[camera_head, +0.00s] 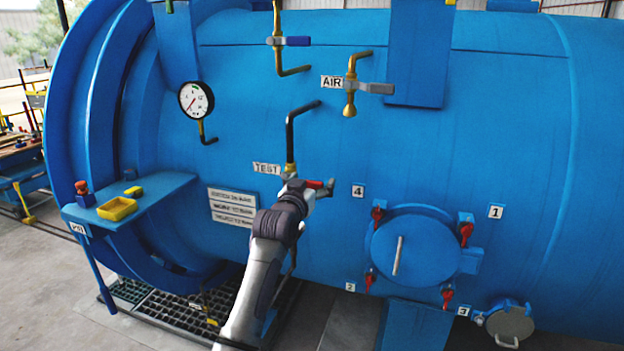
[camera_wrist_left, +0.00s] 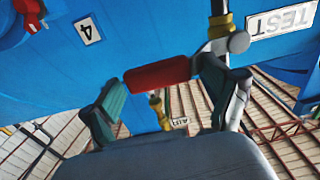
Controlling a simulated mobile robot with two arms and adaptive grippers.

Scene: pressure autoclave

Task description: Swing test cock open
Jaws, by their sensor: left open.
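The test cock sits on a vertical pipe (camera_head: 290,160) beside the TEST label (camera_head: 267,169). Its red handle (camera_head: 314,184) points right, across the pipe. My left gripper (camera_head: 309,189) is at the handle, coming up from below. In the left wrist view the red handle (camera_wrist_left: 158,74) lies crosswise between the two open fingers, one near its free end, the other near the valve body (camera_wrist_left: 236,42). I cannot tell whether a finger touches it. The gripper hides part of the valve in the head view. My right gripper is not in view.
The blue vessel wall (camera_head: 480,150) lies close behind. An AIR valve (camera_head: 352,90) is up and right, a pressure gauge (camera_head: 196,99) up and left. A round hatch (camera_head: 415,250) with red clamps is lower right. A shelf (camera_head: 150,190) with a yellow tray (camera_head: 117,208) is left.

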